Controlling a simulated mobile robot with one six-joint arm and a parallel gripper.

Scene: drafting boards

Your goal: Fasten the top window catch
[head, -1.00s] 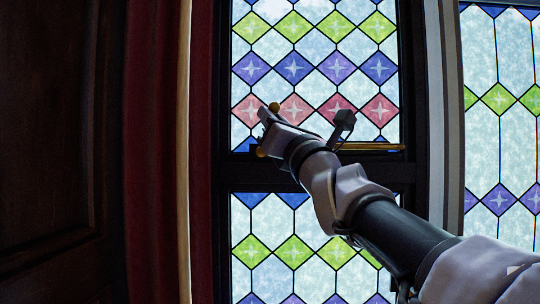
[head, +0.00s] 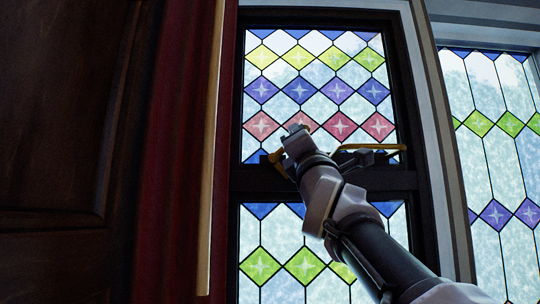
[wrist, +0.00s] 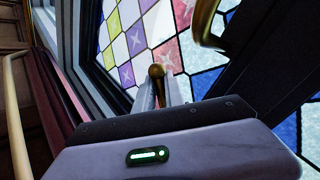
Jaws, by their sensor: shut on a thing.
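The top window's catch (head: 275,158) is brass and sits at the bottom rail of the upper stained-glass window (head: 320,85). My gripper (head: 294,135) is at this rail and hides part of the catch. In the wrist view, a round brass knob (wrist: 156,71) shows between the two fingers of my gripper (wrist: 162,88), which are shut on it. A curved brass piece (wrist: 206,25) shows apart from the fingers at the top. In the head view, a brass bar (head: 372,147) extends right of my gripper along the rail. Whether the catch is engaged cannot be told.
A lower stained-glass window (head: 275,265) lies below the dark rail. A red curtain (head: 180,150) and a dark wood panel (head: 60,150) fill the left. Another stained-glass window (head: 500,150) is at the right, past a pale frame post (head: 440,120).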

